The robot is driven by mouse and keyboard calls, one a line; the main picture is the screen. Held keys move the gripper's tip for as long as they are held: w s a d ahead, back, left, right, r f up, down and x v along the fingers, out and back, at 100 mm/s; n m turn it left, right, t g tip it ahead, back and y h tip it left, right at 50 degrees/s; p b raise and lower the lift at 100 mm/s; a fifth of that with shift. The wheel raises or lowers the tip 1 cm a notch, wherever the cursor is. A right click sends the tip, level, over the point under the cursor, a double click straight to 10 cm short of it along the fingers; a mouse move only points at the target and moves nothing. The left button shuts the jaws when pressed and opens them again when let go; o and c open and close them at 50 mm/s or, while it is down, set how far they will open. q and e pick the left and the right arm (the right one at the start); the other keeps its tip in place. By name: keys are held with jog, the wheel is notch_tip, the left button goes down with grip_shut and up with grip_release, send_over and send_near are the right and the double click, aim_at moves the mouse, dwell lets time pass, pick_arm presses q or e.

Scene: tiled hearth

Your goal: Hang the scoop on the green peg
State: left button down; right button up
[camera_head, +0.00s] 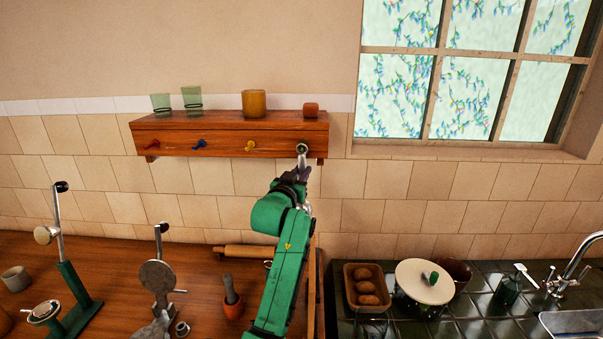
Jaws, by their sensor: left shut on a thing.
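The wooden peg rack (222,141) is fixed on the tiled wall, with a red peg (154,143), a blue peg (199,144) and a yellow peg (250,146) along its front. My left gripper (303,170) is raised just below the rack's right end, shut on the scoop. Only a small grey ring-like end of the scoop (302,149) shows above the fingers, in front of the rack. The rest of it is hidden by my gripper and arm. I cannot make out the green peg clearly, nor whether the ring is around it. My right gripper is not in view.
Two green glasses (191,98), an amber cup (254,103) and a small orange pot (311,110) stand on the rack. A bread tray (352,287) and lidded pot (412,283) are right.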

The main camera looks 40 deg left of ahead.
pick_arm(q)
jog(key=c, duration=0.7)
grip_release()
jog(key=shift+s+d, duration=0.1)
jog(key=shift+v, duration=2.15)
jog(key=shift+f, duration=0.1)
